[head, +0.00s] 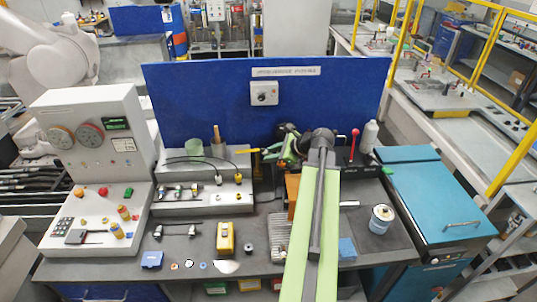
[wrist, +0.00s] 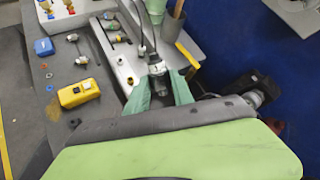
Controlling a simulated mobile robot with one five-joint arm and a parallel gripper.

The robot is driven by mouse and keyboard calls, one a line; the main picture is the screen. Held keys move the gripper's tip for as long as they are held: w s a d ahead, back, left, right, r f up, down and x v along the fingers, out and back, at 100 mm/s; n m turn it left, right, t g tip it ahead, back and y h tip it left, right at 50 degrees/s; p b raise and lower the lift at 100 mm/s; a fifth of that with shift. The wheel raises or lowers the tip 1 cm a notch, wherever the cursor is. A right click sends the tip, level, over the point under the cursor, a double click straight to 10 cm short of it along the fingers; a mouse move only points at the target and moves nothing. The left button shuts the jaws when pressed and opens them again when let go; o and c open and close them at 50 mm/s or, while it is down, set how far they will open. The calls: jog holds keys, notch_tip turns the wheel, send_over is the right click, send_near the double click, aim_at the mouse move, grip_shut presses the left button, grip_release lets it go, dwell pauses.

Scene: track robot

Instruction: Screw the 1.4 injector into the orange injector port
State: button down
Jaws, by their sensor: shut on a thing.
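My gripper (wrist: 160,82) has green fingers closed on a small silver and dark part, which I take to be an injector (wrist: 157,69). Its marking cannot be read. In the head view my gripper (head: 287,152) is to the right of the grey fixture block (head: 188,209), partly hidden by my arm. The block carries several metal fittings (head: 193,189), and black cables loop over it. In the wrist view the held part overlaps the block's end and a cable; whether it touches is unclear. I cannot clearly identify the orange port.
A yellow box (head: 226,238), blue box (head: 151,260) and loose small parts lie on the dark bench. A control console (head: 92,140) stands left, a blue panel (head: 190,95) behind.

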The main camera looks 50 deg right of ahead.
jog(key=shift+s+d+f+b, duration=0.5)
jog(key=shift+s+d+f, duration=0.15)
jog(key=shift+f, duration=0.2)
jog(key=shift+s+d+f+b, duration=0.45)
jog(key=shift+d+f+b, duration=0.25)
jog(key=shift+f+b, duration=0.15)
dwell(0.9)
jog(key=c, duration=1)
grip_release()
jog(key=shift+r, duration=0.1)
jog(key=shift+p+v, duration=5.35)
jog(key=shift+v, duration=3.3)
jog(key=shift+c, duration=0.4)
